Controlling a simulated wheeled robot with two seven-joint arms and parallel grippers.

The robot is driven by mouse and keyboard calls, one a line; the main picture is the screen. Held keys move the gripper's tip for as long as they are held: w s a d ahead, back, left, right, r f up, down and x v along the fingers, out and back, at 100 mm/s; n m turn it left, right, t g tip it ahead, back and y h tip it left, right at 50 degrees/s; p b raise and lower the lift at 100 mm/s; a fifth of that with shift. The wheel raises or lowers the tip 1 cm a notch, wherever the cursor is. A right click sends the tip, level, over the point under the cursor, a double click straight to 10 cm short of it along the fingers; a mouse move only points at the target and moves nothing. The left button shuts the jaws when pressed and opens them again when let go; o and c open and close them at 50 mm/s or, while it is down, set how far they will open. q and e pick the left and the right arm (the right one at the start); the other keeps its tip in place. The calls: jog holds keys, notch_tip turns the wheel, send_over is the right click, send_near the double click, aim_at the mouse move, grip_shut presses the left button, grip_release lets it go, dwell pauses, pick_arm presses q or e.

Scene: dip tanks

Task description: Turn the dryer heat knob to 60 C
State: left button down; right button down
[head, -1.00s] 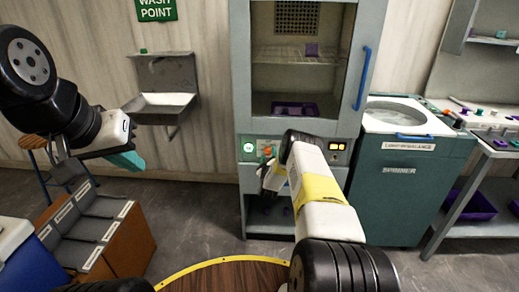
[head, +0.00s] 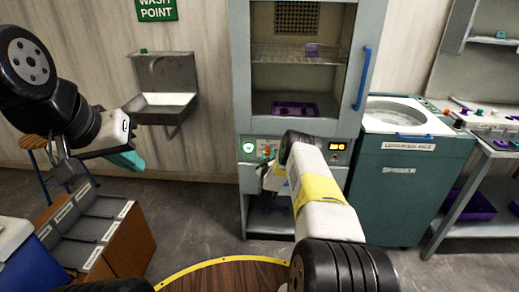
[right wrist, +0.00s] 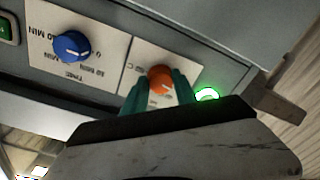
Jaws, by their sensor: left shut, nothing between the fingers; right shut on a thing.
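The dryer (head: 240,70) is a tall grey cabinet with a glass door, straight ahead in the head view. Its control strip has an orange knob (head: 267,149), partly hidden by my right arm. In the right wrist view the orange knob (right wrist: 160,75) has a pale pointer line and sits on a white label plate, its print upside down and too small to read. My right gripper (right wrist: 161,84) is shut on this knob, one teal finger on each side. My left gripper (head: 130,161) is shut and empty in the air at the left, away from the dryer.
A blue knob (right wrist: 72,46) with a minutes label sits beside the orange one, and a lit green button (right wrist: 207,94) on its other side. An amber display (head: 337,147) shows on the strip. A teal spinner (head: 400,195) stands right of the dryer, a sink (head: 163,103) left.

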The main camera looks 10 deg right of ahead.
jog(key=m, duration=0.4)
jog(key=shift+a+f, duration=0.1)
jog(key=shift+f, duration=0.05)
jog(key=m, duration=0.5)
jog(key=shift+a, duration=0.1)
jog(key=m, duration=0.3)
jog(key=shift+m, duration=0.4)
jog(key=m, duration=0.4)
jog(key=shift+a+m+h, duration=0.1)
jog(key=shift+m+h, duration=0.2)
jog(key=shift+m, duration=0.1)
jog(key=m, duration=0.4)
jog(key=shift+a+m, duration=0.1)
jog(key=shift+m, duration=0.3)
jog(key=m, duration=0.3)
jog(key=shift+r+m+h, duration=0.2)
jog(key=shift+m+h, duration=0.1)
jog(key=shift+m, duration=0.1)
jog(key=m, duration=0.4)
jog(key=shift+m, duration=0.3)
jog(key=shift+r+m, duration=0.1)
jog(key=shift+m, duration=2)
